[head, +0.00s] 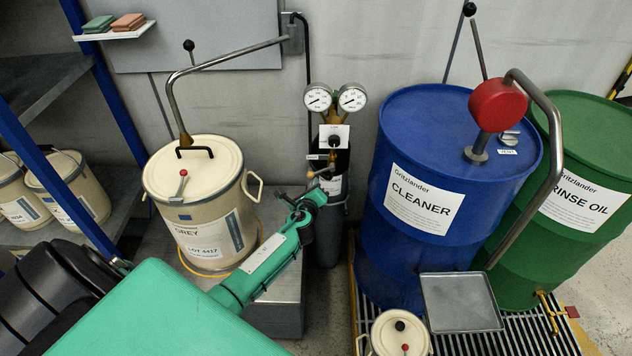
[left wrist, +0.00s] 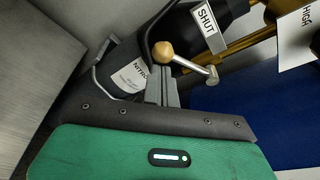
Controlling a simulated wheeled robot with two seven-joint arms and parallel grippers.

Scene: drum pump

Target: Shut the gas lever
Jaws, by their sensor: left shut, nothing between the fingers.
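The gas lever (head: 321,174) is a short metal arm with a tan knob at its end. It sits on the valve below the two gauges of the dark gas bottle (head: 329,240). In the left wrist view the gas lever (left wrist: 190,65) slants from the knob at upper left down to a metal pivot. A SHUT label (left wrist: 207,22) is above the arm. My left gripper (head: 318,193) is shut and empty, just below the lever in the head view. Its fingertips (left wrist: 163,72) show close under the knob; I cannot tell whether they touch. My right gripper is out of view.
A cream drum (head: 205,205) stands on a grey platform (head: 278,275) to the left. A blue drum (head: 400,255) and green drum (head: 575,240) stand on a grating to the right. A curved pipe (head: 235,58) runs above. Two gauges (head: 318,97) top the bottle.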

